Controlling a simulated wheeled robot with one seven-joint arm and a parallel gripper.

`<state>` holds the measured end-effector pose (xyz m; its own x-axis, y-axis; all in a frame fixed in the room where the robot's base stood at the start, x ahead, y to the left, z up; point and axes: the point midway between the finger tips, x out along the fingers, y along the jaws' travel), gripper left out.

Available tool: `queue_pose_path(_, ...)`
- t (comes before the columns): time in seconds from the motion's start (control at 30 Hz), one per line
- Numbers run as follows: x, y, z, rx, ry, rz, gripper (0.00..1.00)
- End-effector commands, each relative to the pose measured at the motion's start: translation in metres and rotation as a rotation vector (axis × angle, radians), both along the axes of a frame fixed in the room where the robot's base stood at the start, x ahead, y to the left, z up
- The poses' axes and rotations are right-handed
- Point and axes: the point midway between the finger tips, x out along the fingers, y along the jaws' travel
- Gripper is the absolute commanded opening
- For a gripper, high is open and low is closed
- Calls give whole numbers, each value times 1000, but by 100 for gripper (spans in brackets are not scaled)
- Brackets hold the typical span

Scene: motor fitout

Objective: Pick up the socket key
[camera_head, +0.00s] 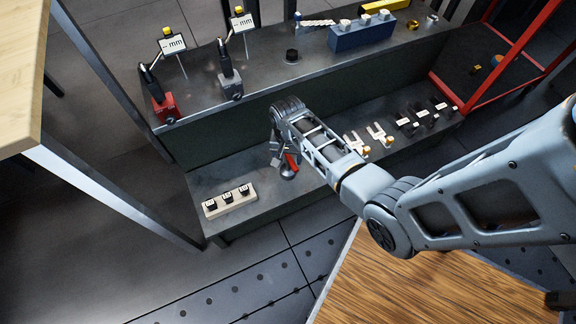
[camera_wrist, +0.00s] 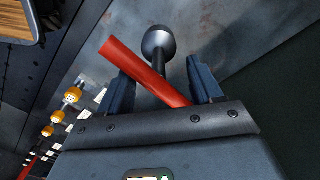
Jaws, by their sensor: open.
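The socket key (camera_wrist: 160,84) appears to be the tool with a red crossbar and a dark shaft ending in a round grey head. In the wrist view its shaft and part of the bar lie between the two fingers of my gripper (camera_wrist: 161,75). The bar slants across the left finger; its lower end is hidden by the gripper body. My fingers stand apart on either side, with a gap visible. In the head view the red bar (camera_head: 292,161) shows beside my gripper (camera_head: 279,149), over the lower shelf; I cannot tell whether the key touches the shelf.
A pale block with several labelled sockets (camera_head: 229,201) sits left on the lower shelf (camera_head: 268,205). Forked brass-tipped parts (camera_head: 355,143) and dark labelled parts (camera_head: 408,125) lie to the right. The upper shelf (camera_head: 255,93) rises behind, holding gauge stands (camera_head: 229,80) and a blue block (camera_head: 360,35).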

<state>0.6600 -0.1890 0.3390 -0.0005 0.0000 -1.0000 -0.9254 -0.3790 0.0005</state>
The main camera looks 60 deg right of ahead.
Motion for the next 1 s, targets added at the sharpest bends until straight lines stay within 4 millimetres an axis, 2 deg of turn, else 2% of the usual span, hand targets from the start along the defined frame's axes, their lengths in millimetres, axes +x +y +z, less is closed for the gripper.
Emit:
queue_pose_path(0.03, -3, 1, -13, 1, 2, -1, 65)
queue_pose_path(0.17, -2, 0, -28, 1, 0, 0, 65)
queue_pose_path(0.43, -2, 1, -30, 0, -1, 1, 64)
queue_pose_path(1.0, -2, 1, -30, 0, 0, 1, 9)
